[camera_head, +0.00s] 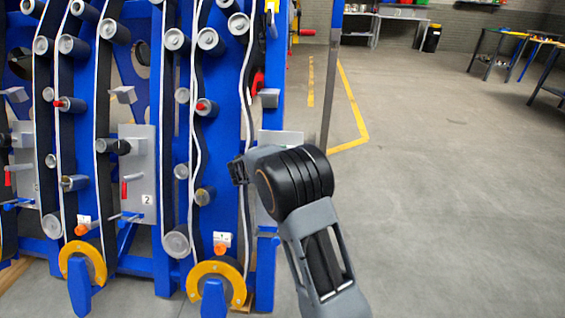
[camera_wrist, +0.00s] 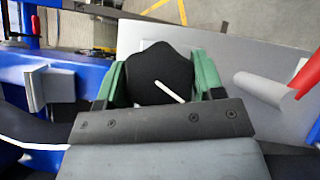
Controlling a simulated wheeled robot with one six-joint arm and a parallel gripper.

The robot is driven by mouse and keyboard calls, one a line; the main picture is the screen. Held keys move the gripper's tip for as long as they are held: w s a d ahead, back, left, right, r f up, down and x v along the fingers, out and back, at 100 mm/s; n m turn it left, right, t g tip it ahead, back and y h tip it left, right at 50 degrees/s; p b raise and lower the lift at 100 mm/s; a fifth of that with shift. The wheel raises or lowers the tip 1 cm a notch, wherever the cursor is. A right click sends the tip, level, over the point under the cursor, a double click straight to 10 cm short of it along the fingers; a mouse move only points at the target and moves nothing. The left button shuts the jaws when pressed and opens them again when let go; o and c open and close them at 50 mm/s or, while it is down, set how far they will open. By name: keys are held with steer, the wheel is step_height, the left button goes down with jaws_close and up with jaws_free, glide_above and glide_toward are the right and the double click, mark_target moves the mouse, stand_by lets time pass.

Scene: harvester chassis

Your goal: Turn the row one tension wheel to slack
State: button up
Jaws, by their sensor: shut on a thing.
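The row one tension wheel (camera_wrist: 158,68) is a dark knob with a white pointer line. In the wrist view it sits between the green fingers of my gripper (camera_wrist: 160,85), which is shut on it. The white line slants down to the right. In the head view my gripper (camera_head: 239,171) is at the right side of the blue chassis, in front of a grey plate (camera_head: 285,137). The wheel is hidden there behind my gripper and arm.
A grey lever with a red handle (camera_wrist: 306,76) is close to the right of the wheel. Blue frame panels (camera_head: 228,95) with rollers and dark belts fill the left. A grey plate marked 2 (camera_head: 140,180) is further left. The floor (camera_head: 440,180) at right is clear.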

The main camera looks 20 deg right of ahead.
steer(key=shift+n+t+h+b, duration=0.3)
steer(key=shift+n+t+b, duration=0.25)
steer(key=shift+n, duration=0.55)
steer(key=o, duration=0.9)
steer(key=shift+a, duration=0.1)
steer(key=p+v, duration=0.2)
steer(key=v, duration=1.1)
steer(key=shift+s+a+p, duration=0.25)
steer(key=shift+a+p, duration=0.05)
steer(key=shift+p, duration=0.1)
